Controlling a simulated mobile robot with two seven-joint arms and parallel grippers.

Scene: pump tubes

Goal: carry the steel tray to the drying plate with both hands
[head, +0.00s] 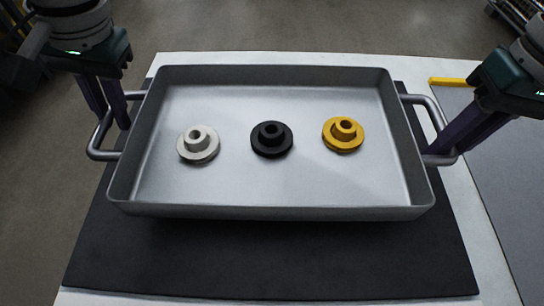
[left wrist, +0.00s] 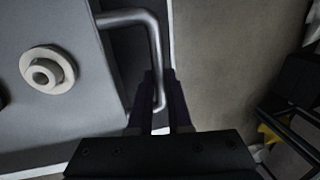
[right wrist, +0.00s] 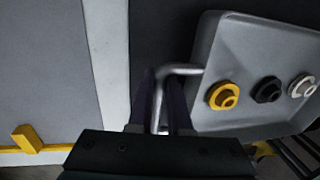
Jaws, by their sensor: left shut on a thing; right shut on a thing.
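The steel tray (head: 270,212) is over the dark drying plate (head: 270,262), with dark plate showing in front and at both sides. I cannot tell whether it touches the plate. It looks about level and holds a white flanged part (head: 198,145), a black one (head: 271,139) and a yellow one (head: 343,134). My left gripper (head: 118,125) is shut on the tray's left handle, also in the left wrist view (left wrist: 157,90). My right gripper (head: 440,150) is shut on the right handle, also in the right wrist view (right wrist: 160,95).
The plate lies on a white-edged table (head: 490,250). A grey surface (head: 510,170) with a yellow bar (head: 449,82) lies at the right. Bare floor (head: 300,25) shows behind the table and at the left.

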